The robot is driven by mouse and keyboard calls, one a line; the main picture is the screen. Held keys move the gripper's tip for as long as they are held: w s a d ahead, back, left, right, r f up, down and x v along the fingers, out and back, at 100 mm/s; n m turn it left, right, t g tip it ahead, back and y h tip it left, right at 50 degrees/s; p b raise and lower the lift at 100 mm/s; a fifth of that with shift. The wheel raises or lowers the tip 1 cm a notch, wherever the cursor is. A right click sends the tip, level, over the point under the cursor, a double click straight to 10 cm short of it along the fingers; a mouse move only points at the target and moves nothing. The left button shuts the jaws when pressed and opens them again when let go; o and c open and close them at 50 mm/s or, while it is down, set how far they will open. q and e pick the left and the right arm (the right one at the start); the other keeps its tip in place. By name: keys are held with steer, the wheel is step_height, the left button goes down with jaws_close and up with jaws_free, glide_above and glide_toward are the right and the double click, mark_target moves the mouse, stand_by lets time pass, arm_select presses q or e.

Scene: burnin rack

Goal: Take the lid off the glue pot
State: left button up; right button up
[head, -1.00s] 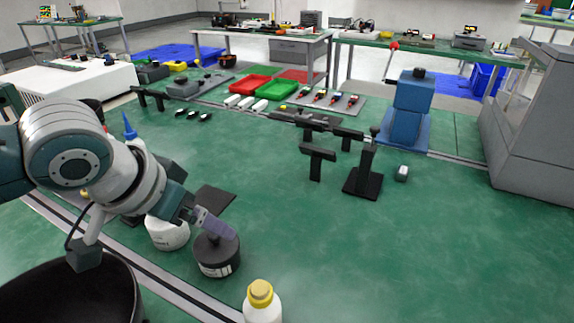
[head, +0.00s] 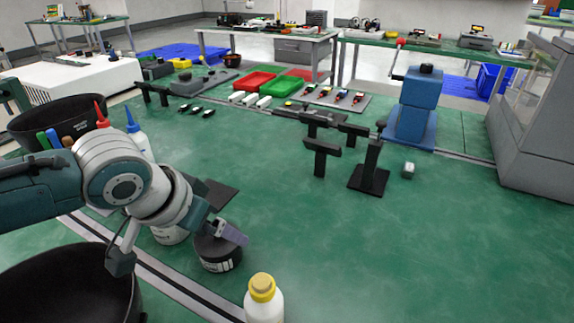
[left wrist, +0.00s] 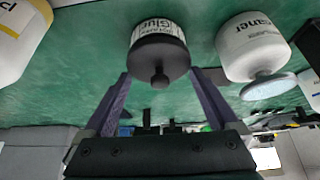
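The glue pot (head: 218,262) stands upright on the green bench near the front, with a white label band. It also shows in the left wrist view (left wrist: 157,30), with "Glue" on its label. Its black lid (left wrist: 159,58) with a round knob sits on it. My left gripper (head: 228,232) is beside the top of the pot in the head view. In the left wrist view its two purple fingers are spread wide, with the lid and knob between and just beyond the tips. It holds nothing; contact cannot be told. My right gripper is not in view.
A white cleaner pot (head: 170,236) stands close left of the glue pot. A yellow-capped bottle (head: 263,303) stands at the front. A dark flat pad (head: 216,195) lies behind. Black stands (head: 370,178) are farther right. The bench's right front is clear.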

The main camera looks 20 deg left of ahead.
arm_select(q)
steer(key=c, duration=0.5)
